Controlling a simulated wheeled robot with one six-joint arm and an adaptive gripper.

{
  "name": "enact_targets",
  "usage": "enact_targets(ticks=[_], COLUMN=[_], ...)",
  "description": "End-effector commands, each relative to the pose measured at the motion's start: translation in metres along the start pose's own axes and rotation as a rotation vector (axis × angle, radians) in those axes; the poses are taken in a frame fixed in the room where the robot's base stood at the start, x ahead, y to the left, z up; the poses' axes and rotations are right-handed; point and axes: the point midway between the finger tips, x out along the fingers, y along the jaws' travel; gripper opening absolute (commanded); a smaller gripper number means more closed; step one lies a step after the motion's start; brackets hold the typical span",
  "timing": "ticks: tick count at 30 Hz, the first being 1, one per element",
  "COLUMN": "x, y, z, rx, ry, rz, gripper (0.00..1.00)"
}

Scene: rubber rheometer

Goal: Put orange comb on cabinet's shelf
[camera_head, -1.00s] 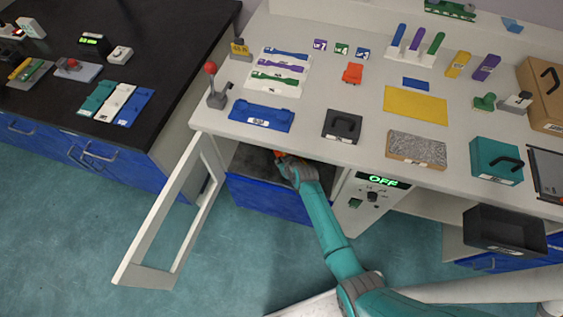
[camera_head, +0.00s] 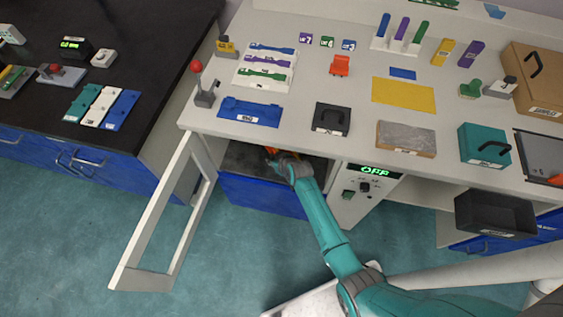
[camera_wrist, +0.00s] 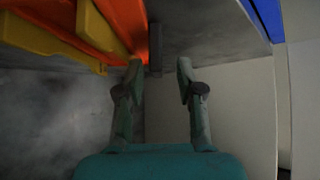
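The cabinet is under the light bench. Its framed door (camera_head: 160,225) stands open and its grey shelf (camera_head: 241,156) shows inside. My gripper reaches into this opening in the head view. In the wrist view my gripper (camera_wrist: 160,68) is open, its two fingers apart. An orange piece (camera_wrist: 118,22), apparently the orange comb, lies at upper left, its end by the left fingertip; I cannot tell whether they touch. A bit of orange (camera_head: 268,150) shows at my gripper's tip in the head view. Much of the piece is out of frame.
A yellow piece (camera_wrist: 50,38) lies beside the orange one. A dark bar (camera_wrist: 155,46) is beyond my fingertips. A pale wall (camera_wrist: 238,115) stands close on the right. The OFF control panel (camera_head: 364,187) is right of the opening; the bench above holds several items.

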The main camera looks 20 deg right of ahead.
Motion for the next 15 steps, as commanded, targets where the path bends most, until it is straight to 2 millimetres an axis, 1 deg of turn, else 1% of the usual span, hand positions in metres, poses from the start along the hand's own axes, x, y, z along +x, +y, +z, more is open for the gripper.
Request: enact_targets(ticks=[9,15], x=[-0.053,-0.083], y=[0.000,0.000], z=[0.001,0.000], rx=[-0.001,0.000], ry=[0.001,0.001], rz=[0.001,0.001], gripper=[0.37,0.37])
